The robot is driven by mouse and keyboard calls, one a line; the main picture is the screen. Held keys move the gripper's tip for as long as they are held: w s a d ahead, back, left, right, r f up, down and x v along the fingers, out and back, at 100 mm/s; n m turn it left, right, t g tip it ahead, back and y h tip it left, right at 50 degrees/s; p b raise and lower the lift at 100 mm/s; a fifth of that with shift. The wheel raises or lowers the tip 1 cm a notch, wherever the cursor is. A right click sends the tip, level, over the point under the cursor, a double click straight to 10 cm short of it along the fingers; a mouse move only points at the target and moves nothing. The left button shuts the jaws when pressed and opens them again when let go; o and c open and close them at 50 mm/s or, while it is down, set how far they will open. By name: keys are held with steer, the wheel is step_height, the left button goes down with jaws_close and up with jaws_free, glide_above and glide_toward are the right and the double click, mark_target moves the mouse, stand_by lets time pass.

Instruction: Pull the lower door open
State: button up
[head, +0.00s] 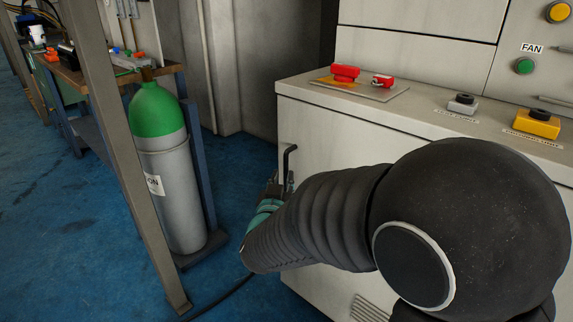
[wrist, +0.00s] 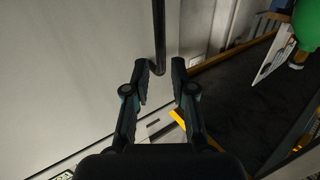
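The lower door (head: 325,143) is the pale front panel of the cabinet, under the worktop. It looks shut in the head view, and my arm covers much of it. Its black bar handle (head: 287,158) is near the panel's left edge. In the wrist view the handle (wrist: 159,35) comes down from the top, and its bent lower end is between or just beyond my fingertips. My gripper (wrist: 160,75) is open, a finger on each side of that end, with no clear contact. In the head view my gripper is mostly hidden behind my arm.
A green-topped gas cylinder (head: 166,170) stands left of the cabinet, behind a slanted metal post (head: 130,160). A cluttered workbench (head: 75,72) is farther back. The worktop (head: 425,100) carries red, grey and yellow controls. Blue floor (head: 70,250) is clear at the lower left.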

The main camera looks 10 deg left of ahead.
mark_target(286, 167)
steer(key=w, duration=0.6)
steer(key=shift+w+a, duration=0.2)
steer(key=shift+w, duration=0.1)
jaws_close()
